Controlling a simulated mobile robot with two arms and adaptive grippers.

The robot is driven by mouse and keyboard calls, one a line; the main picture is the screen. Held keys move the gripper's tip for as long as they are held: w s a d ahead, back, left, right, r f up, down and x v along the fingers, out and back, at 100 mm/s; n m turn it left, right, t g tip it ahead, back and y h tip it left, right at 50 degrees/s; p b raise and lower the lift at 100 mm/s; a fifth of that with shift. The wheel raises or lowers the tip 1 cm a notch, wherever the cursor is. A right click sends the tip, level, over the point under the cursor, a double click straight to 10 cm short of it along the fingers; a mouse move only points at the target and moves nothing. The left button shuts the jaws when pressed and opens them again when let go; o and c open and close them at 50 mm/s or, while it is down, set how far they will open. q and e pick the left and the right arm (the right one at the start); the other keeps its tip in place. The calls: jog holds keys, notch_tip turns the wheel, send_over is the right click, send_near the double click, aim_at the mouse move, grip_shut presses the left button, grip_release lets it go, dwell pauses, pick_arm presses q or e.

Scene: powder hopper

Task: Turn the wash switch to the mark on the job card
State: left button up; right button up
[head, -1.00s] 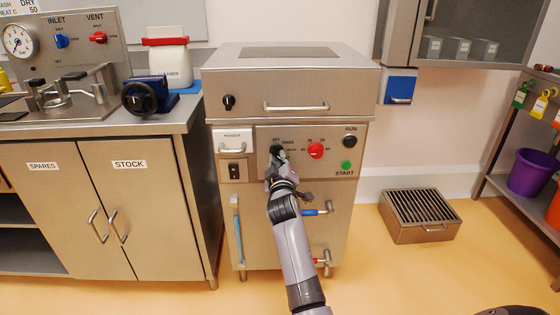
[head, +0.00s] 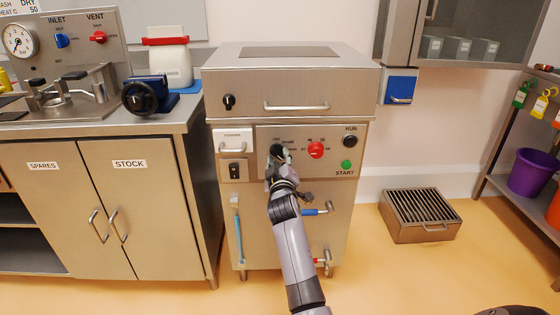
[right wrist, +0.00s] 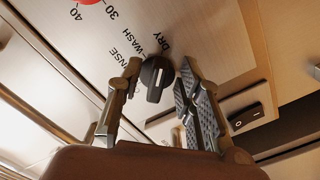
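The wash switch is a black knob (right wrist: 157,78) on the steel machine's control panel; in the head view (head: 277,150) my gripper partly covers it. In the right wrist view the words WASH, DRY and a cut-off "NSE" stand beside it. Its grip bar lies roughly toward DRY, but I cannot tell the exact setting. My right gripper (right wrist: 160,75) is at the knob, one finger on each side, with visible gaps to the grip bar. The job card (head: 20,6) at the top left is cut off; it shows DRY and 50. My left gripper is out of view.
A red knob (head: 316,150), a black RUN knob (head: 350,142) and a green START button (head: 346,165) are to the right on the panel. A drawer handle (head: 232,147) and a black rocker switch (head: 235,171) are to the left. Open floor lies in front.

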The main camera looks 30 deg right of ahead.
jog(key=v, duration=0.7)
jog(key=shift+s+a, duration=0.15)
jog(key=shift+s, duration=0.05)
dwell(0.3)
